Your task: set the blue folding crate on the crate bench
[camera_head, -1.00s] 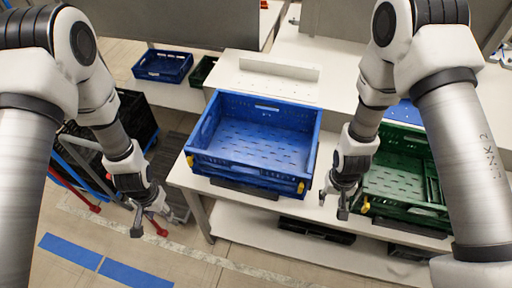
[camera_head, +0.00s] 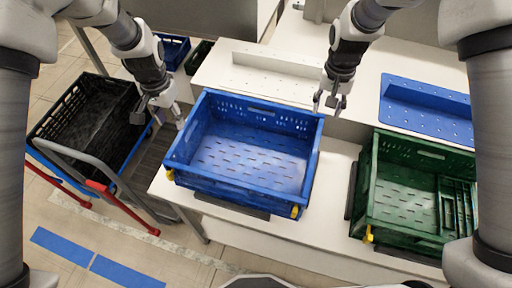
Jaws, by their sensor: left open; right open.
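The blue folding crate (camera_head: 236,186) stands open, empty and upright on the white bench (camera_head: 272,232) in the middle of the view, with yellow latches at its near corners. A dark piece shows under its near edge. My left gripper (camera_head: 160,118) is open just beyond the crate's left side, apart from it as far as I can see. My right gripper (camera_head: 328,104) is open by the crate's far right corner, close to the rim. Whether its fingers touch the crate, I cannot tell.
A green crate (camera_head: 372,218) stands on the bench to the right. A blue perforated panel (camera_head: 428,104) lies behind it. A black crate (camera_head: 44,126) sits on a cart with red-ended handles (camera_head: 98,187) at left. Another blue crate (camera_head: 186,48) is at the back.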

